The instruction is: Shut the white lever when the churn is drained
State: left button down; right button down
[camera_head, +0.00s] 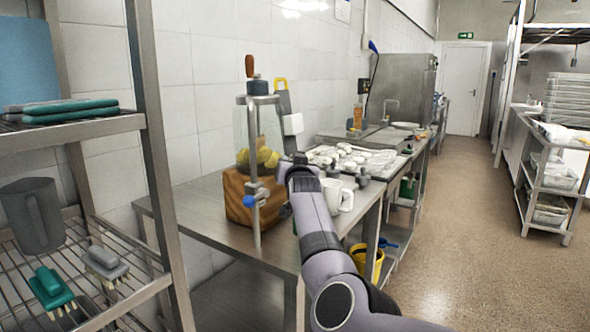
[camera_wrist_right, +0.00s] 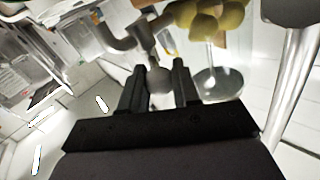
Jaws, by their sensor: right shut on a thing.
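The churn (camera_head: 257,128) is a clear vessel in a metal frame on a wooden block, with yellow lumps low inside. A tap with a blue knob (camera_head: 249,201) is at its front. I cannot tell how much liquid is inside. My right gripper (camera_wrist_right: 159,82) is at the front of the churn and shut on a pale round knob, the end of the white lever (camera_wrist_right: 160,79), beside a metal pipe. In the head view my right arm hides the fingers and the lever. The yellow lumps (camera_wrist_right: 208,16) also show in the wrist view. My left gripper is out of view.
The churn stands on a steel table (camera_head: 203,212). A white mug (camera_head: 346,198) and a tray of pale pieces (camera_head: 372,161) are to the right of my forearm. A wire shelf (camera_head: 85,265) with a grey jug (camera_head: 32,216) and brushes stands at left. The aisle floor (camera_head: 465,220) is clear.

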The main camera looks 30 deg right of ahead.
jog(key=shift+r, duration=0.25)
dwell(0.3)
jog(key=c, duration=0.9)
grip_release()
jog(key=shift+o, duration=0.2)
jog(key=shift+f, duration=0.1)
jog(key=shift+s+f, duration=0.1)
jog(key=shift+f, duration=0.05)
jog(key=shift+s, duration=0.4)
jog(key=v, duration=0.6)
jog(key=shift+a, duration=0.35)
